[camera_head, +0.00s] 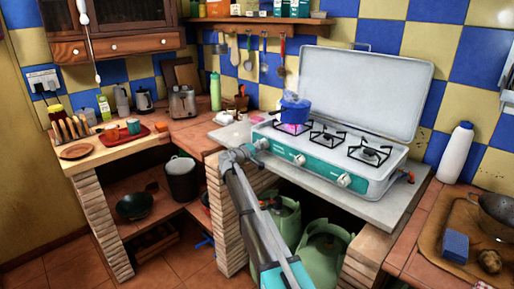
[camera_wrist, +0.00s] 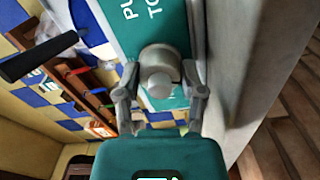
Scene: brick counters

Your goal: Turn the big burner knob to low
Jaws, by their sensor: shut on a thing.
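The camping stove (camera_head: 388,186) is white with a teal front and stands on the counter with its lid raised. A blue pot (camera_head: 295,112) sits on its left burner, with a pinkish-purple flame glow (camera_head: 291,128) beneath. My gripper (camera_head: 260,145) is at the left end of the stove's front and hides most of the leftmost knob there. In the wrist view, that grey burner knob (camera_wrist: 160,84) sits between my two fingers, which are shut on it. Its exact setting cannot be read. Two other pale knobs, the middle one (camera_head: 299,160) and the right one (camera_head: 344,181), are clear of my gripper.
Green gas bottles (camera_head: 323,247) stand under the stove counter. A white bottle (camera_head: 456,152) and a tray (camera_head: 432,236) with a blue sponge (camera_head: 455,246) are to the right. A small white dish (camera_head: 224,118) lies left of the stove.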

